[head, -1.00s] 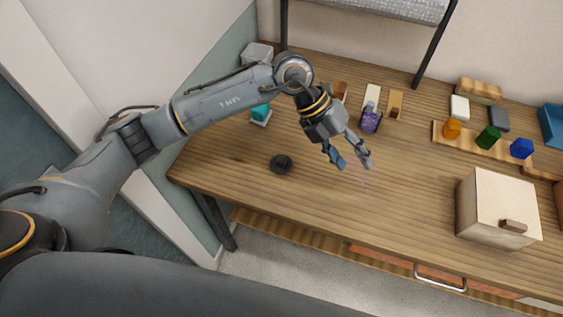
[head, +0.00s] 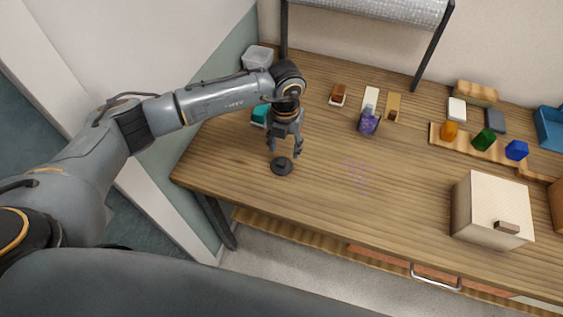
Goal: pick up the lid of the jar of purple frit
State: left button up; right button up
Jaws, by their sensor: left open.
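The lid (head: 282,167) is a small dark round disc with a knob, lying on the table near its left end. The jar of purple frit (head: 369,123) stands farther back to the right, with no lid seen on it. My left gripper (head: 285,153) is open and points down just behind and above the lid. Its fingers are apart and nothing is between them; whether they touch the lid I cannot tell. My right gripper is not in view.
Purple specks (head: 358,174) lie scattered on the table right of the lid. A teal block (head: 260,114) and a clear container (head: 258,57) are behind the left arm. A wooden box (head: 490,209) stands at the right. Colored pieces sit on a wooden rack (head: 466,146). The middle front is clear.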

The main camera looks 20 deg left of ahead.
aim_at(281, 161)
pick_arm(q)
jog(key=shift+s+f+p, duration=0.1)
jog(key=shift+f+p, duration=0.15)
jog(key=shift+p, duration=0.05)
jog(key=f, duration=0.1)
jog(key=f+p, duration=0.2)
jog(key=shift+s+a+f, duration=0.3)
jog(key=shift+f, duration=0.65)
jog(key=c, duration=1)
